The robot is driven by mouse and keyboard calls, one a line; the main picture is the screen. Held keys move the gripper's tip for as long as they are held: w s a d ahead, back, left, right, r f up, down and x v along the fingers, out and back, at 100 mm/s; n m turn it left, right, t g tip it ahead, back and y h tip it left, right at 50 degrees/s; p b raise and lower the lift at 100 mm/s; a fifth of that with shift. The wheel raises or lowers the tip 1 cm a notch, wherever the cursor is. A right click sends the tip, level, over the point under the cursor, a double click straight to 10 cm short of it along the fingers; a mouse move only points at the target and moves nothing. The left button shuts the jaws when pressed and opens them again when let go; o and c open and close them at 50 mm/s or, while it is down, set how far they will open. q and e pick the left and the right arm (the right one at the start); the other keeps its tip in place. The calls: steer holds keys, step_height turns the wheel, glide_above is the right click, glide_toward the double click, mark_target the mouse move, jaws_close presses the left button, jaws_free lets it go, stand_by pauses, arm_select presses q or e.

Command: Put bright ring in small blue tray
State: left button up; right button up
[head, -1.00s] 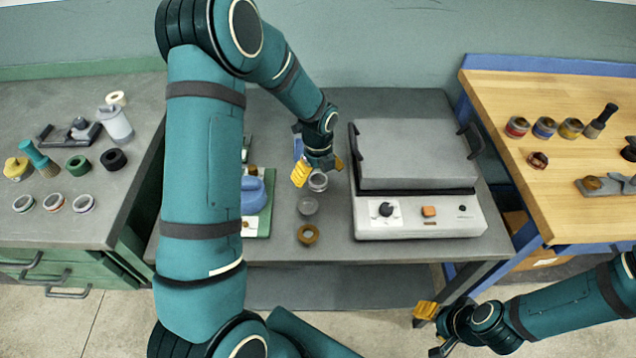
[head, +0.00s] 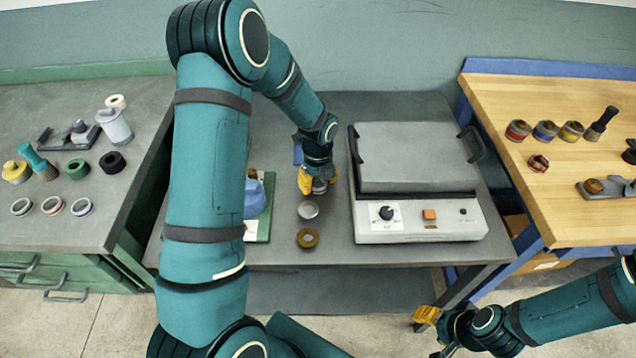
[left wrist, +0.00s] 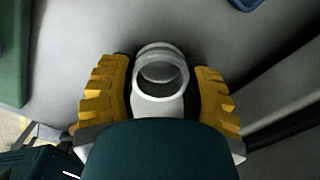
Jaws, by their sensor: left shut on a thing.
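My left gripper (head: 318,184) is low over the grey middle table, left of the grey machine. In the left wrist view its yellow fingers (left wrist: 160,95) are shut on a bright pale ring (left wrist: 160,75), one on each side. In the head view the gripper mostly hides this ring. A small blue piece (head: 298,150) shows just behind the gripper, partly covered; I cannot tell whether it is the small blue tray. My right gripper (head: 431,333) is at the lower right, in front of the table, with its fingers apart and empty.
A silvery ring (head: 308,210) and a brown ring (head: 307,238) lie in front of my left gripper. The grey machine (head: 415,185) stands to the right. A green board (head: 265,222) with a blue part (head: 254,198) is at left, partly behind my arm.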

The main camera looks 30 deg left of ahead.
arm_select(q)
step_height(320, 180, up, 9)
steer(key=p, duration=0.2)
steer(key=w+a+r+b, duration=0.1)
steer(key=w+a+b, duration=0.2)
steer(key=w+a, duration=0.6)
step_height(320, 180, down, 10)
steer(key=shift+w+d+r+b, duration=0.1)
steer(key=shift+w+d+b, duration=0.05)
steer(key=shift+b, duration=0.65)
arm_select(e)
steer(key=shift+s+a+f, duration=0.2)
steer(key=shift+f, duration=0.45)
steer(key=shift+s+a+f, duration=0.15)
steer(key=shift+a+f, duration=0.05)
steer(key=shift+f, duration=0.4)
arm_select(q)
steer(key=o, duration=1.2)
step_height(320, 180, up, 12)
steer(key=p, duration=0.2)
arm_select(e)
steer(key=shift+s+r, duration=0.25)
steer(key=shift+r, duration=0.95)
